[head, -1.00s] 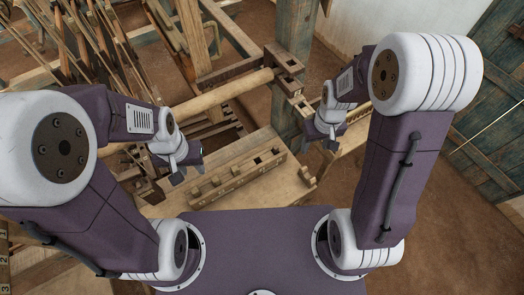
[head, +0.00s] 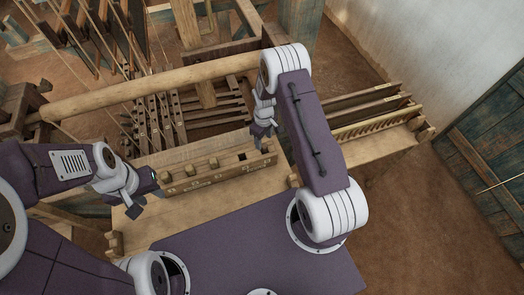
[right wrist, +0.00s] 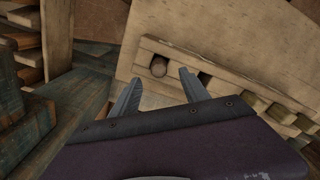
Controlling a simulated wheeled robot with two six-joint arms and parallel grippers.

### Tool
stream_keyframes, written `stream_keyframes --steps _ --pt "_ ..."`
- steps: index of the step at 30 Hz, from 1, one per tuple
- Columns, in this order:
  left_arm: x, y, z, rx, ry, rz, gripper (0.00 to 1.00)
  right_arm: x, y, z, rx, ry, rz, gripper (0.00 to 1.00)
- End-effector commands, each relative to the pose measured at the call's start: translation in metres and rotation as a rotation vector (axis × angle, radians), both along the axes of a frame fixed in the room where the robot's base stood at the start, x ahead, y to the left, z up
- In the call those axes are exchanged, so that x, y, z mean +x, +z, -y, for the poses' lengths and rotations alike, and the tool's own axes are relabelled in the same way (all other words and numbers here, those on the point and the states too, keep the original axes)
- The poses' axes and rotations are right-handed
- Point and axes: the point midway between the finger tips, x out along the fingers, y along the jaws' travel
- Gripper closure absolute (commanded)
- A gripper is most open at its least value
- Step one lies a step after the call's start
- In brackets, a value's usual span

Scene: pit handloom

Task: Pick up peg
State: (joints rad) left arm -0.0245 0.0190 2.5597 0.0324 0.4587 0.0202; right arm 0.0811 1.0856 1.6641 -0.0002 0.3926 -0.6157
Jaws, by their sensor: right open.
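A long wooden rack (head: 222,176) lies on the bench in the head view, with several short wooden pegs (head: 190,171) standing from its top and a dark empty hole (head: 241,156). My right gripper (head: 264,141) is above the rack's right end. In the right wrist view, my open right gripper (right wrist: 159,76) has its two fingers apart. My left gripper (head: 144,195) is open and empty, left of the rack.
A thick wooden beam (head: 150,86) of the loom crosses behind the rack. A bench with slatted wooden parts (head: 375,125) stands to the right. A blue wooden post (head: 298,22) rises behind my right arm. Bare floor (head: 400,215) is free at right.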

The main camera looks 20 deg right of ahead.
Motion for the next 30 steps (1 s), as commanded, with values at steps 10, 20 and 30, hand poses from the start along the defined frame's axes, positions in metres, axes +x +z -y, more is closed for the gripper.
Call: stream_keyframes --steps 10,20,30 --pt "0.0 0.019 0.0 0.0 0.0 0.0 0.64 -0.005 -0.031 -0.002 0.001 -0.001 -0.005 0.46" --pt "0.0 0.02 0.0 0.0 0.0 -0.001 0.64 -0.003 -0.058 -0.001 0.0 -0.002 0.001 0.46" --pt "0.0 0.02 0.0 0.0 0.0 0.0 0.64 -0.004 -0.057 -0.001 0.001 -0.002 0.001 1.0"
